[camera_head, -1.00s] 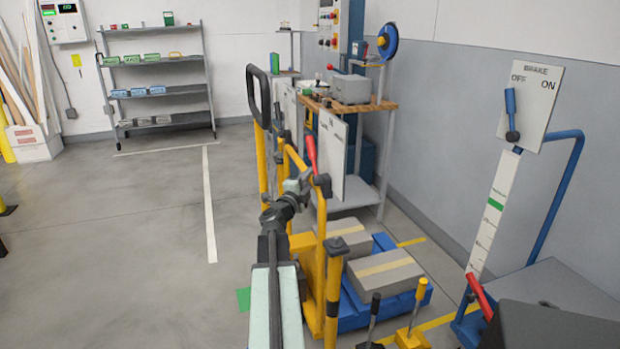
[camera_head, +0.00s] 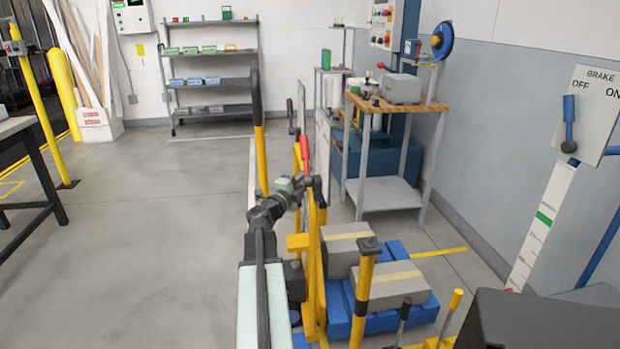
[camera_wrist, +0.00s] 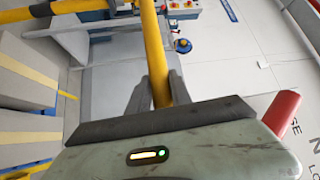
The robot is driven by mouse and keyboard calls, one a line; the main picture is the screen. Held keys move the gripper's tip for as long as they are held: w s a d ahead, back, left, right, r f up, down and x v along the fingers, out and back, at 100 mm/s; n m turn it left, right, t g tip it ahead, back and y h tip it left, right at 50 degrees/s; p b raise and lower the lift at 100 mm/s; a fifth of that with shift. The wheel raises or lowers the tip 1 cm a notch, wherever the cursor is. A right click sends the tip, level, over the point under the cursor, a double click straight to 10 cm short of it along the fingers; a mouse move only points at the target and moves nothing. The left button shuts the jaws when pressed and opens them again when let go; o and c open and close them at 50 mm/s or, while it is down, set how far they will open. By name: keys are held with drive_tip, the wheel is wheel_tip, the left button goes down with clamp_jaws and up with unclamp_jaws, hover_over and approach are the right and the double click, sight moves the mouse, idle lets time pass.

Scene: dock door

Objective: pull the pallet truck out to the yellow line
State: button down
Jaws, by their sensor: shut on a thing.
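The pallet truck (camera_head: 312,290) is yellow, with an upright frame, a tall black-topped handle (camera_head: 258,120) and a red lever (camera_head: 305,155). Grey boxes with tan bands (camera_head: 390,284) rest on a blue pallet (camera_head: 400,322) at its right. My gripper (camera_head: 305,183) is at the upright frame, below the red lever. In the wrist view my gripper (camera_wrist: 156,92) is shut around a yellow bar (camera_wrist: 154,55), one finger on each side. A yellow floor line (camera_head: 438,252) shows right of the boxes; part of it is hidden.
A workbench (camera_head: 392,112) stands behind the boxes, near the right wall. A brake board (camera_head: 592,110) is at far right. A black-legged table (camera_head: 38,160) and yellow posts (camera_head: 62,70) stand at left. A shelf (camera_head: 210,80) is at the back. The left-centre floor is clear.

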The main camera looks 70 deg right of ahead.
drive_tip(key=shift+s+d, duration=0.2)
drive_tip(key=shift+s, duration=0.35)
drive_tip(key=c, duration=1.2)
unclamp_jaws()
drive_tip(key=shift+s, duration=0.35)
drive_tip(key=shift+o, duration=0.2)
drive_tip(key=b+v, duration=0.1)
drive_tip(key=v, duration=0.6)
drive_tip(key=shift+w+a, duration=0.2)
drive_tip(key=shift+a, duration=0.15)
